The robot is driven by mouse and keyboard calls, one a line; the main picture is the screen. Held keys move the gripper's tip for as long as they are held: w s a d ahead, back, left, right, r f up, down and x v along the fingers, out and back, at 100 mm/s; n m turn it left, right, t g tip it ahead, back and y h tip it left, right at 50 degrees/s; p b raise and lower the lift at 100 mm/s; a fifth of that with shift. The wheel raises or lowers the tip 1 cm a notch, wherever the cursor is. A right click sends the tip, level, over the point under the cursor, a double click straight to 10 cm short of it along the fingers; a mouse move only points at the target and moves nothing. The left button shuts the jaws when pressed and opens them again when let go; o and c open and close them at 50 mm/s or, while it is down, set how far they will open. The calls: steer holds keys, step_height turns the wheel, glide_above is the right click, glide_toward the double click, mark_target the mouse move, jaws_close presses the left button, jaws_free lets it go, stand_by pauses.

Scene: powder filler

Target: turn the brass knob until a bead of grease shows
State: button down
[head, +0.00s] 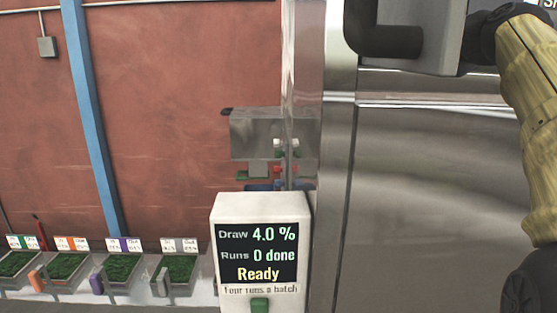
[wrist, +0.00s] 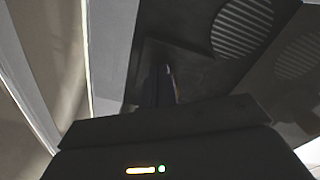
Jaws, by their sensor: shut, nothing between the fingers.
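I see no brass knob and no grease bead in either view. My gripper (wrist: 163,88) shows in the wrist view as dark fingers, shut and empty, beyond its dark housing. It points toward a dark panel (wrist: 185,62) with a round ribbed grille (wrist: 242,27). I cannot tell whether the fingertips touch the panel. The head view does not show the gripper.
A white display box (head: 261,206) reads "Draw 4.0 %", "Runs 0 done" and "Ready", with a green button (head: 259,305) below. A steel cabinet (head: 430,190) fills the right. Trays of green material (head: 120,268) line the lower left. A blue post (head: 90,110) stands behind.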

steer(key=shift+s+a+r, duration=0.15)
steer(key=shift+a+r, duration=0.05)
steer(key=shift+r, duration=0.55)
steer(key=shift+a, duration=0.15)
stand_by(0.3)
steer(key=shift+a, duration=0.2)
steer(key=s+b, duration=0.2)
steer(key=s, duration=0.4)
steer(key=shift+d+b, duration=0.2)
steer(key=shift+b, duration=0.15)
steer(key=shift+w, duration=0.15)
